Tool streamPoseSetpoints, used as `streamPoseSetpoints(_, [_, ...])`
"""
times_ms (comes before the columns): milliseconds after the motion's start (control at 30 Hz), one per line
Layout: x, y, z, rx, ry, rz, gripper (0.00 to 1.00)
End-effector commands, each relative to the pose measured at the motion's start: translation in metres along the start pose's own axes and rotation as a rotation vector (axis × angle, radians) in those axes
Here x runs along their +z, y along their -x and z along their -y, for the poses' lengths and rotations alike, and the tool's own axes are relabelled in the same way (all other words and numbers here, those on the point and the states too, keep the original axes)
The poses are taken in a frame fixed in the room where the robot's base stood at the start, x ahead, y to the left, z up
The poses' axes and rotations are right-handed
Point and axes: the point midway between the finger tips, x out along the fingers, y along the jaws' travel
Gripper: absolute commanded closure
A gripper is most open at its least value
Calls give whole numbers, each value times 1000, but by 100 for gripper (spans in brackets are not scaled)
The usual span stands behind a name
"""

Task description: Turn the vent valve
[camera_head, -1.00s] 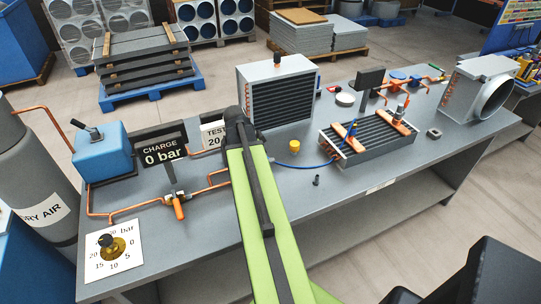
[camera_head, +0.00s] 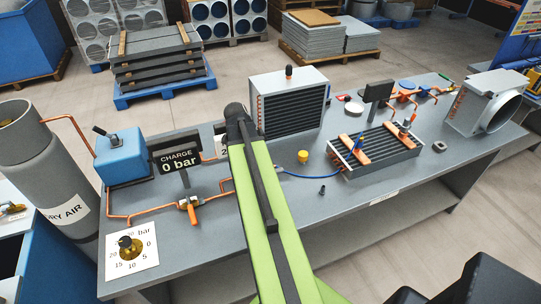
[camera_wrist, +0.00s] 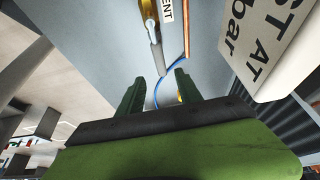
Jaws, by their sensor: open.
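In the wrist view, the vent valve shows at the top as a brass body (camera_wrist: 148,12) with a grey lever (camera_wrist: 156,55) hanging from it. A white label (camera_wrist: 167,10) reading "ENT" is beside it, partly cut off. My gripper (camera_wrist: 158,90) has two dark green fingers spread apart with nothing between them. In the head view my green arm hides the vent valve and my gripper.
The charge sign (camera_head: 176,158) reads 0 bar, above an orange-handled valve (camera_head: 190,208). A white dial plate (camera_head: 132,248) lies at the bench's left front. A large sign (camera_wrist: 275,45) stands close on the right in the wrist view. A finned coil (camera_head: 375,152) lies right of my arm.

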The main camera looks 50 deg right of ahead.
Motion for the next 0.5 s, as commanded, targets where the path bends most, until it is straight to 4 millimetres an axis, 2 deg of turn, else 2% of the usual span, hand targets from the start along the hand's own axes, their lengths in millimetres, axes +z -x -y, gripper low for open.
streamPoseSetpoints(33, [-5, 24, 0, 0, 1, 0, 58])
streamPoseSetpoints(200, [-4, 62, -1, -1, 1, 0, 58])
streamPoseSetpoints(333, [-3, 80, -1, -1, 0, -1, 58])
streamPoseSetpoints(500, [-1, 89, -1, 0, 0, -1, 58])
